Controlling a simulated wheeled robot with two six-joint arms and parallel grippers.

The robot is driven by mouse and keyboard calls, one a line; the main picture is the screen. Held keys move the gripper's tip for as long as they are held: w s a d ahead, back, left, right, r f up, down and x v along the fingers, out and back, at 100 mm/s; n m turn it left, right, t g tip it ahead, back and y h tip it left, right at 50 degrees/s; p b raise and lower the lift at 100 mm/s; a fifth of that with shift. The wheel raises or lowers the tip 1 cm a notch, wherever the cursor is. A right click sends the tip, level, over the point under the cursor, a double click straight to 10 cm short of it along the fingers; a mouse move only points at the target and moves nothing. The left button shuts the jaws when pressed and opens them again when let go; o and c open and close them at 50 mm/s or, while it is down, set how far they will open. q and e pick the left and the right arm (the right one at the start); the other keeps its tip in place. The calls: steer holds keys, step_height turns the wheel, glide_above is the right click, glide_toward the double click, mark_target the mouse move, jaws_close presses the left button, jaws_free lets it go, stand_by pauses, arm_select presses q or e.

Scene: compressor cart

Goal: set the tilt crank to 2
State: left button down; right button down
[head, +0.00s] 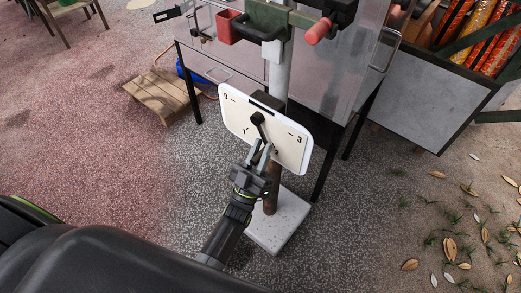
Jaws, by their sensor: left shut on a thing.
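The white panel (236,111) is a dial plate on a post, with marks 0, 1, 2 and 3 along it. The dark tilt crank (258,121) is mounted on the panel, with its knob end at the upper middle. Its arm points down and slightly right, between the 1 and the 2, and looks nearer the 2. My left gripper (264,152) reaches up from below and is shut on the lower end of the crank. The fingers hide part of that end, so its exact pointing is hard to read. My right gripper is not in view.
The post stands on a pale square base (279,222). Behind is a metal cabinet (330,65) on dark legs, with a red bin (228,27) and a red-handled lever (319,31) above. A low wooden stool (160,94) stands at the left.

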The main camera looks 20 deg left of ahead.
arm_select(q)
steer(key=shift+d+r, duration=0.15)
steer(key=c, duration=1.6)
jaws_free()
steer(key=o, duration=0.3)
steer(key=shift+s+d+r, duration=0.1)
steer(key=shift+d, duration=0.1)
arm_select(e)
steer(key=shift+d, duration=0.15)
arm_select(q)
steer(key=shift+a, duration=0.1)
steer(key=shift+s+a+f, duration=0.1)
steer(key=shift+s+f, duration=0.15)
steer(key=shift+f, duration=0.15)
steer(key=b+v, duration=0.4)
steer(key=v, duration=1.2)
steer(key=shift+f, duration=0.2)
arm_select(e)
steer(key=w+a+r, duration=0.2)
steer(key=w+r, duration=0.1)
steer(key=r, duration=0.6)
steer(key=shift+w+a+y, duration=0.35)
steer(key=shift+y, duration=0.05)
arm_select(q)
steer(key=shift+s, duration=0.15)
